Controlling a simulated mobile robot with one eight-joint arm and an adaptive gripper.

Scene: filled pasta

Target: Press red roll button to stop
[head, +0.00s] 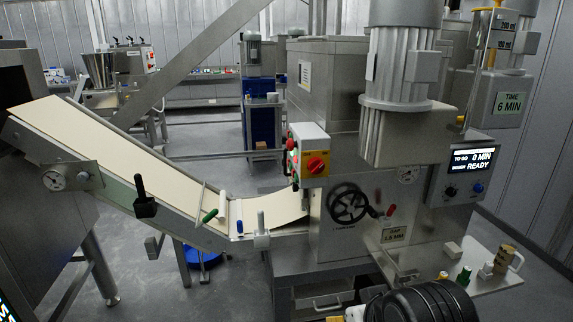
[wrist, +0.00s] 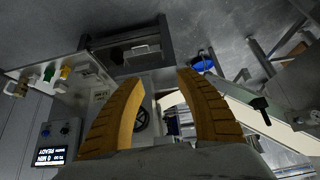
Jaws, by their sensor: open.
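A grey control box (head: 308,145) is on the machine's left side in the head view. Its front has a red rotary knob (head: 316,165) on a yellow plate. Its narrow left face carries small red and green buttons (head: 293,160), seen edge-on, so I cannot tell which is labelled roll. My gripper (wrist: 160,80) shows in the wrist view as two curved yellow fingers, spread apart with nothing between them. In the head view my dark arm is at the bottom, low in front of the machine and well below the box. I cannot make out the button in the wrist view.
A sheet of dough (head: 95,140) runs down the sloped conveyor to the machine. A black handwheel (head: 348,204) projects from the machine's front. A display (head: 472,162) reads 0 MIN READY. A side shelf (head: 455,285) holds small items. Open floor lies left of the machine.

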